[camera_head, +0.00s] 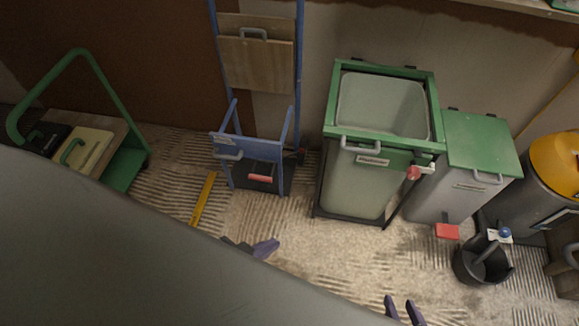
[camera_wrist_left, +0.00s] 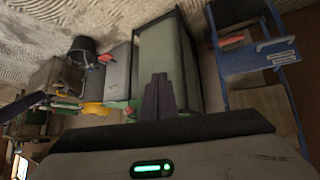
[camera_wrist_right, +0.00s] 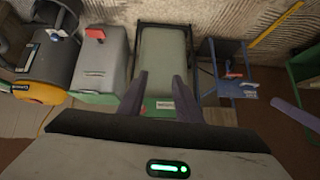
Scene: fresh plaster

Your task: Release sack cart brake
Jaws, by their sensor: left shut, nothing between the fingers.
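The blue sack cart (camera_head: 299,60) stands upright against the wall with wooden boards on it. A red pedal-like part (camera_head: 260,178) shows low at its front; whether it is the brake I cannot tell. The cart also shows at the right of the left wrist view (camera_wrist_left: 262,57) and right of centre in the right wrist view (camera_wrist_right: 229,85). My left gripper (camera_head: 266,248) is shut and empty, apart from the cart and in front of it. My right gripper (camera_head: 405,311) is open and empty at the bottom edge, right of the cart; its fingers show apart in its wrist view (camera_wrist_right: 160,92).
A green-framed bin trolley (camera_head: 328,132) with a red knob (camera_head: 413,172) stands right of the cart. Beyond are a grey bin (camera_head: 440,192) with a red pedal and a black bucket (camera_head: 482,266). A green trolley (camera_head: 126,165) stands left. A yellow strip (camera_head: 203,199) lies on the floor.

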